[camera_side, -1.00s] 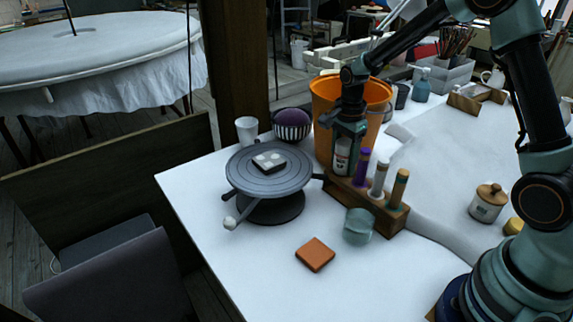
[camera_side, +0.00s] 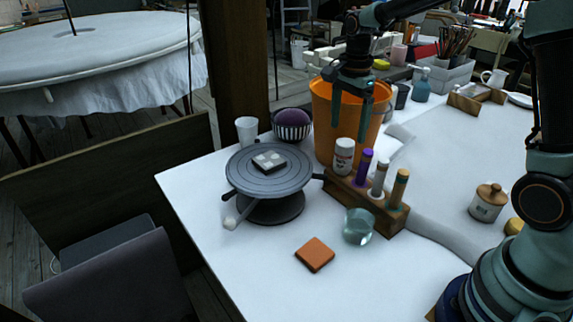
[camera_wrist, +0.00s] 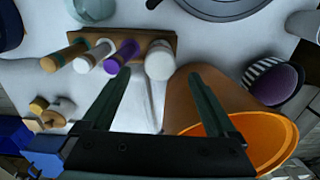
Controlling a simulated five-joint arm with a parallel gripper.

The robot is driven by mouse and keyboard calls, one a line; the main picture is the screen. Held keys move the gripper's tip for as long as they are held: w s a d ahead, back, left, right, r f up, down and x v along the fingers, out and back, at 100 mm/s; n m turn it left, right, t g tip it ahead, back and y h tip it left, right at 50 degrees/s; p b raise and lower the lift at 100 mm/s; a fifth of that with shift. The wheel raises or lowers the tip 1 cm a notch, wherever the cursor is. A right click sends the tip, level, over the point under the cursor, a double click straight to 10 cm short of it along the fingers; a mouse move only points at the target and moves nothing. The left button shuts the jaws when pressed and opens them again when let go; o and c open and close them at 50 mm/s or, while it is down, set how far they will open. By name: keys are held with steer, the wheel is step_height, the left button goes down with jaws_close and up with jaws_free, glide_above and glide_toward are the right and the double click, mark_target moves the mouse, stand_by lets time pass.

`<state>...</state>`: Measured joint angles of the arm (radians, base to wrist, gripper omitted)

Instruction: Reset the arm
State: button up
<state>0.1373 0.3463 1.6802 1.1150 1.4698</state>
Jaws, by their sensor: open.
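My gripper (camera_side: 351,105) is open and empty in the side view, raised in front of the orange bucket (camera_side: 333,140).
A dark turntable (camera_side: 255,184) carrying a small palette tile (camera_side: 269,161) stands left of the rack. A glass jar (camera_side: 358,227) and an orange tile (camera_side: 315,254) lie in front. A striped bowl (camera_side: 291,130) and white cup (camera_side: 247,131) stand behind.

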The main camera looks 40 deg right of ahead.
steer(key=shift+r, duration=0.85)
steer(key=shift+s+r, duration=0.1)
steer(key=shift+r, duration=0.2)
steer(key=s+a+r+n+t, duration=0.2)
steer(key=s+a+n, duration=0.1)
steer(key=s+n, duration=0.4)
steer(key=s+a+r+n+t, duration=0.3)
steer(key=s+n, duration=0.4)
steer(key=n, duration=0.4)
steer(key=shift+r+t, duration=0.15)
steer(key=shift+t, duration=0.15)
